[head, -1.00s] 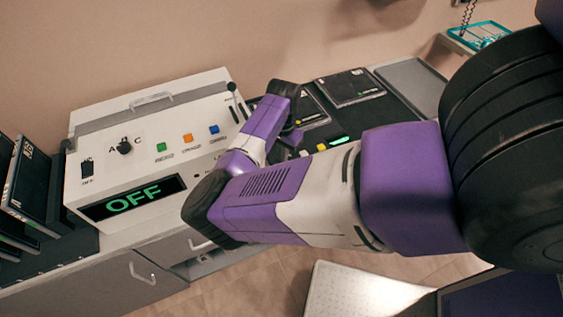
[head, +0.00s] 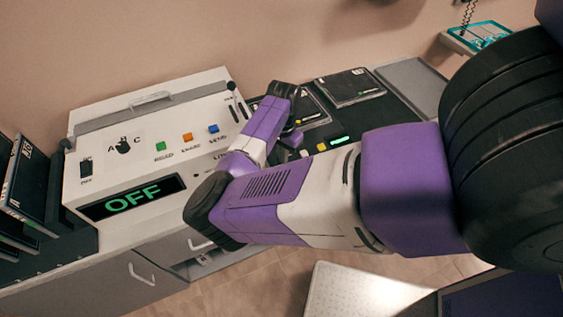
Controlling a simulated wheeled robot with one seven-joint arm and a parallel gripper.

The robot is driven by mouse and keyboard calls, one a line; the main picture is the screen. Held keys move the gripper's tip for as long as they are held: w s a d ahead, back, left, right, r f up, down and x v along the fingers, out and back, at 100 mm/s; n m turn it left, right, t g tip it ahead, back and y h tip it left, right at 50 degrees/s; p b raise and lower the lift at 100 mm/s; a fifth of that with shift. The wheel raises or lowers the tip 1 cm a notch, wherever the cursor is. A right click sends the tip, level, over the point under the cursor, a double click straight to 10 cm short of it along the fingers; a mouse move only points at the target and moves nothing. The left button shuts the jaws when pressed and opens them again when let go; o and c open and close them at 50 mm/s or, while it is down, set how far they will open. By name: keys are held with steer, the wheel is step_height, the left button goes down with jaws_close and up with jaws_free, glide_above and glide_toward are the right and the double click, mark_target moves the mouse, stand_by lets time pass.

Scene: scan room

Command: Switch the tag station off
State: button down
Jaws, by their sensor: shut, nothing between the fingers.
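The tag station (head: 150,165) is a white console with a sloping top on the counter against the wall. Its display (head: 132,198) reads OFF in green letters. On its top are a black rotary knob (head: 123,147) marked A, B, C, and green (head: 160,146), orange (head: 187,138) and blue (head: 213,129) buttons. A black rocker switch (head: 86,169) sits at its left, and a thin lever (head: 232,88) stands at its right corner. My gripper (head: 292,138) is shut and empty, right of the station beside the dark panel; my forearm partly hides it.
A dark panel (head: 345,115) with a lit green strip (head: 339,140) lies right of the station. Dark upright screens (head: 25,185) stand at the left. A grey tray (head: 410,85) and a teal tray (head: 480,36) are at the back right. Drawers are below the counter.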

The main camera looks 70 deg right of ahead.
steer(key=shift+f+b, duration=0.3)
steer(key=shift+f, duration=0.3)
steer(key=shift+r, duration=0.15)
step_height(320, 180, up, 7)
steer(key=p, duration=0.6)
steer(key=shift+p, duration=0.4)
stand_by(0.5)
